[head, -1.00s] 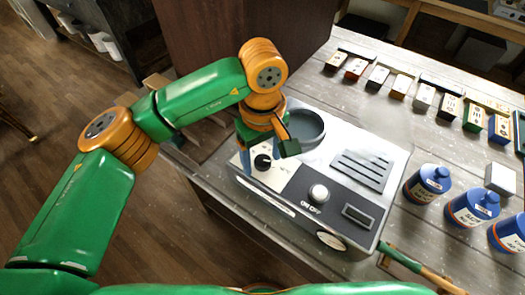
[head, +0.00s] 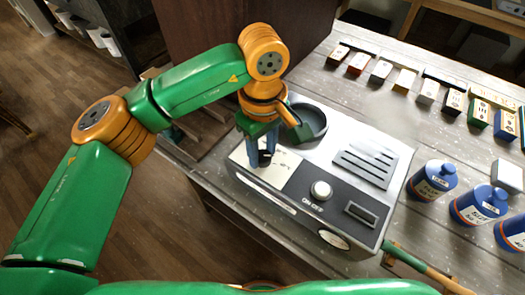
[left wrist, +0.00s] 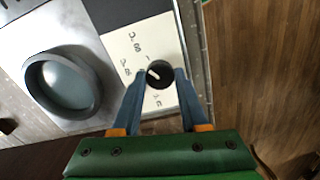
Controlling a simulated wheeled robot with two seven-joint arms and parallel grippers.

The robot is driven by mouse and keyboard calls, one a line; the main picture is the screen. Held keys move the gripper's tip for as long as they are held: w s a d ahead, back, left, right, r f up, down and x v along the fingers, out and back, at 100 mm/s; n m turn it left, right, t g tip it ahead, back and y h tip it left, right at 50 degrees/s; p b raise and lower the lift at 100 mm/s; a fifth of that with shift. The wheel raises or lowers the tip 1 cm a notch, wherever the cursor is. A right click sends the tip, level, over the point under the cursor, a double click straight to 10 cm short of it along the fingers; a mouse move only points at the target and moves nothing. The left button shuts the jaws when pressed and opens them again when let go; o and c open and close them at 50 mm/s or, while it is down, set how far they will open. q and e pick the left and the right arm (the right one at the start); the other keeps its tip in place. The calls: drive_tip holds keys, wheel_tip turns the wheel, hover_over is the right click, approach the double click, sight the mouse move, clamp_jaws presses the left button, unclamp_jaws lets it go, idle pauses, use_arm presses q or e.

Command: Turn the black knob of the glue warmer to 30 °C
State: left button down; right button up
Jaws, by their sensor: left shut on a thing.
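The glue warmer (head: 398,172) is a pale box with a round dark-rimmed pot (head: 312,122) and a dark front panel. Its black knob (left wrist: 160,75) sits on a white dial plate (left wrist: 140,45) with printed temperature marks, too small to read surely. The knob's white pointer line points to the upper left in the left wrist view. My left gripper (head: 261,158) reaches down from above, its blue fingers shut on the knob from both sides. In the head view the fingers mostly hide the knob. My right gripper is not in view.
A white round button (head: 320,190) marked ON OFF and a small display (head: 361,214) are on the panel. Blue bottles (head: 434,180) stand to the right. Several small boxes (head: 428,92) line the back. A green-and-brown bar (head: 430,268) is at the front right.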

sight(263, 156)
use_arm(q)
drive_tip(key=n+b, duration=0.2)
drive_tip(key=n, duration=0.3)
drive_tip(key=shift+n+b, duration=0.3)
drive_tip(key=shift+b, duration=0.05)
drive_tip(key=n+b, duration=0.2)
drive_tip(key=n, duration=0.4)
drive_tip(key=n+b, duration=0.1)
drive_tip(key=n, duration=0.5)
drive_tip(key=shift+n+b, duration=0.3)
drive_tip(key=shift+b, duration=0.1)
drive_tip(key=n+b, duration=0.1)
drive_tip(key=n, duration=0.5)
drive_tip(key=shift+r+n, duration=0.1)
drive_tip(key=shift+n, duration=0.2)
drive_tip(key=shift+c, duration=2.2)
unclamp_jaws()
drive_tip(key=shift+b, duration=0.3)
wheel_tip(263, 156, up, 7)
drive_tip(key=shift+r+p, duration=0.1)
drive_tip(key=shift+p, duration=0.7)
